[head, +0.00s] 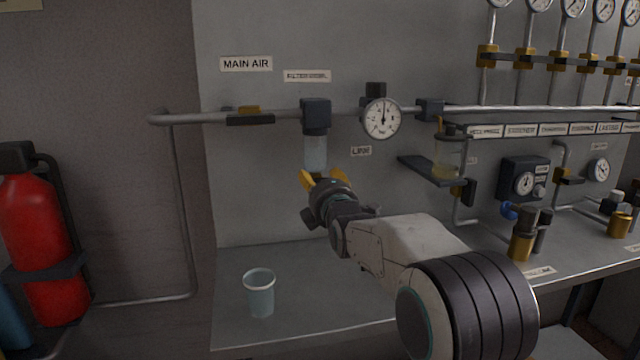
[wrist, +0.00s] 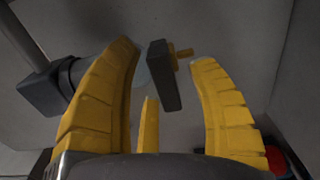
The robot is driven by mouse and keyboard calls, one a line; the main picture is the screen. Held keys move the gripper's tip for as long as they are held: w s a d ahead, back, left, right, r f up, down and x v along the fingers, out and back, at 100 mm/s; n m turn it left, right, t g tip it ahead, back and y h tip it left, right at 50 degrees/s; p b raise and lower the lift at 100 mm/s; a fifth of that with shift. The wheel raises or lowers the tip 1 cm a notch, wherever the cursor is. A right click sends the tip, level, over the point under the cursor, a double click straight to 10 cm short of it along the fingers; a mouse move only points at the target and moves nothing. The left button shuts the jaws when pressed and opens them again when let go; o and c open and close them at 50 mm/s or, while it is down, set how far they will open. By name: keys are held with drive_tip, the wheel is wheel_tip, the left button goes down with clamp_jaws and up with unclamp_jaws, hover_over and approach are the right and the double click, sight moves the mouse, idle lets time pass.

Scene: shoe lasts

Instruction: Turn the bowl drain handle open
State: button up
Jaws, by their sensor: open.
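The filter bowl (head: 316,152) is a pale translucent cylinder under a dark housing (head: 316,115) on the wall pipe, below a sign. My gripper (head: 323,175) is just beneath it, its yellow fingers pointing up. In the wrist view, the drain handle (wrist: 164,76) is a flat dark bar with a brass stub (wrist: 183,53). It lies between the tips of my open gripper (wrist: 164,56), with gaps visible on both sides. The bowl shows partly behind the left finger (wrist: 140,80). The handle is hidden by my gripper in the head view.
A clear cup (head: 260,294) stands on the grey bench, left of my arm. A pressure gauge (head: 382,118) hangs right of the bowl. A small shelf (head: 425,170) with a jar (head: 448,158) juts out farther right. A red cylinder (head: 40,225) stands far left.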

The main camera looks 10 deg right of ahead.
drive_tip(key=shift+c, duration=0.2)
clamp_jaws()
idle(0.3)
